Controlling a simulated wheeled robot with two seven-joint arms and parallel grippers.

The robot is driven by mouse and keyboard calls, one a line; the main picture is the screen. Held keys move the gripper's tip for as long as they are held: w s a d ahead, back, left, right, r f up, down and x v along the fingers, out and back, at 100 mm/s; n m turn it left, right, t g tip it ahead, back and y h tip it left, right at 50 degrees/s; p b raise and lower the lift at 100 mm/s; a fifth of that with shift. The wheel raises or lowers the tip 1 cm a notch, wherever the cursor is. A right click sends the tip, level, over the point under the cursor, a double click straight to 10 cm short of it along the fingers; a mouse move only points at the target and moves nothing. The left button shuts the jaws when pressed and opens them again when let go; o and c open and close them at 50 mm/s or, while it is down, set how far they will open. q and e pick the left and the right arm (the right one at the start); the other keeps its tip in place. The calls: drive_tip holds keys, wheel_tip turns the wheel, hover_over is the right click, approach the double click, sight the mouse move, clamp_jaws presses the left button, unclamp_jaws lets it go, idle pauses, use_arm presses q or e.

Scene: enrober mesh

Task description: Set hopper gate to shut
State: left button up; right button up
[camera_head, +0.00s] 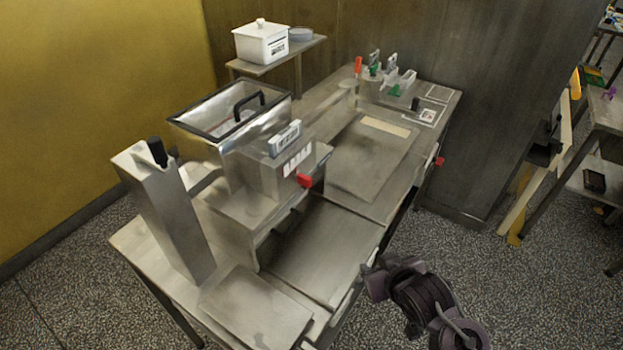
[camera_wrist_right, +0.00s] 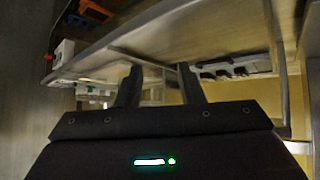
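The steel hopper (camera_head: 215,125) stands on the machine table in the head view, with a dark-rimmed clear lid and a black handle (camera_head: 248,101). In front of it is a steel housing with a small display (camera_head: 285,138), a white label and a red knob (camera_head: 304,180). I cannot tell which part is the hopper gate or how it is set. My right gripper (camera_head: 374,278) is beyond the table's front edge, apart from the machine. In the right wrist view its two dark fingers (camera_wrist_right: 159,84) are spread with nothing between them. My left gripper is not in view.
A steel column with a black knob (camera_head: 157,152) stands left of the hopper. A white lidded tub (camera_head: 261,42) sits on a back shelf. Small clamps and a red-handled tool (camera_head: 358,66) lie at the table's far end. The floor in front is clear.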

drive_tip(key=w+a+r+n+t+y, duration=0.3)
drive_tip(key=w+a+r+y, duration=0.2)
drive_tip(key=w+r, duration=0.15)
drive_tip(key=n+g+y, duration=0.2)
drive_tip(key=n+y, duration=0.2)
drive_tip(key=y, duration=0.4)
approach(311, 183)
drive_tip(key=x, duration=0.3)
drive_tip(key=p+x, duration=0.3)
drive_tip(key=x, duration=0.4)
drive_tip(key=shift+s, duration=0.1)
clamp_jaws()
drive_tip(key=shift+d, duration=0.1)
